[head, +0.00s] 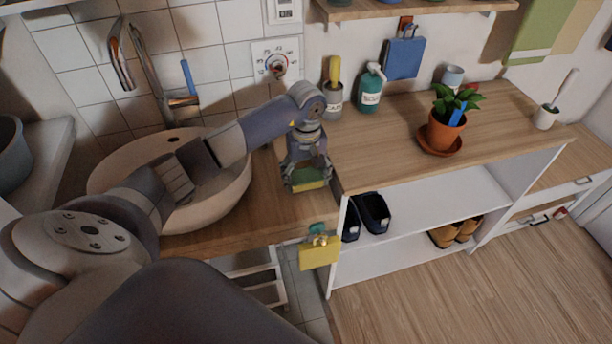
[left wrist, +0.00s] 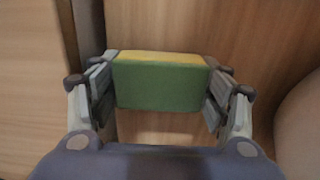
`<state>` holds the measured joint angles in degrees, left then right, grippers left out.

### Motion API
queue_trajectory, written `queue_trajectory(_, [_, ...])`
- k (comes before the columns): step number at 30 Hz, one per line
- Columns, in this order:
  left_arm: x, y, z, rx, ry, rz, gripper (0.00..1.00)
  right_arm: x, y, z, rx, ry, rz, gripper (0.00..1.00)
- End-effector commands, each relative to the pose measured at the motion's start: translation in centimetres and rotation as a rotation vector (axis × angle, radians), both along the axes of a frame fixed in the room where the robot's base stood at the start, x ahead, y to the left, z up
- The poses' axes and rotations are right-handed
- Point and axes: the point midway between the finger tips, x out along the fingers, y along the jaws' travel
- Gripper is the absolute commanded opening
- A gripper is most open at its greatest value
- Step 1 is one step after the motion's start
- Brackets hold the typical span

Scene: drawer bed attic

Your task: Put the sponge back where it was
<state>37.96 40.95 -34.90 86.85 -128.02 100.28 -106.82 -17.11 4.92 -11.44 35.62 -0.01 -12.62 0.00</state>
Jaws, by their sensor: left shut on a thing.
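The sponge (left wrist: 160,85) is green with a yellow layer and sits between the two fingers of my left gripper (left wrist: 160,92) in the left wrist view. Both fingers press on its short sides. In the head view the sponge (head: 309,184) shows under my left gripper (head: 307,176), at the wooden counter (head: 270,205) just right of the sink. I cannot tell whether the sponge touches the counter. My right gripper is not in view.
The round sink basin (head: 215,205) is left of the gripper. A brush cup (head: 333,100), a teal soap bottle (head: 370,90) and a potted plant (head: 445,130) stand on the counter to the right. A yellow item (head: 319,253) hangs at the counter's front edge.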

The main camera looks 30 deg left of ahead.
Motion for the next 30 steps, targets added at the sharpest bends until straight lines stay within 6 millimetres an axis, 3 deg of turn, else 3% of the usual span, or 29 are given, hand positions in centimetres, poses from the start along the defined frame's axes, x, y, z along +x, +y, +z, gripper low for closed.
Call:
queue_trajectory(12, [0.0, 0.0, -0.9, 0.001, -0.002, 0.0, 0.59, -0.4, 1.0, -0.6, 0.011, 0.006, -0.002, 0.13])
queue_trajectory(13, [0.0, 0.0, -0.7, 0.0, -0.001, 0.0, 0.77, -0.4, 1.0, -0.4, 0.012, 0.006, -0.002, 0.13])
queue_trajectory(14, [0.0, 0.0, -0.7, 0.0, -0.001, 0.0, 0.79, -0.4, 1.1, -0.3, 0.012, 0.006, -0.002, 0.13])
queue_trajectory(25, [0.0, 0.0, -0.5, -0.001, -0.001, 0.0, 0.79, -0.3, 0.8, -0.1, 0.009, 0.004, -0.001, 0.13])
queue_trajectory(30, [0.2, 0.1, 1.1, 0.001, -0.008, -0.001, 0.79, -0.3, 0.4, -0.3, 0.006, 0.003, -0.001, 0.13])
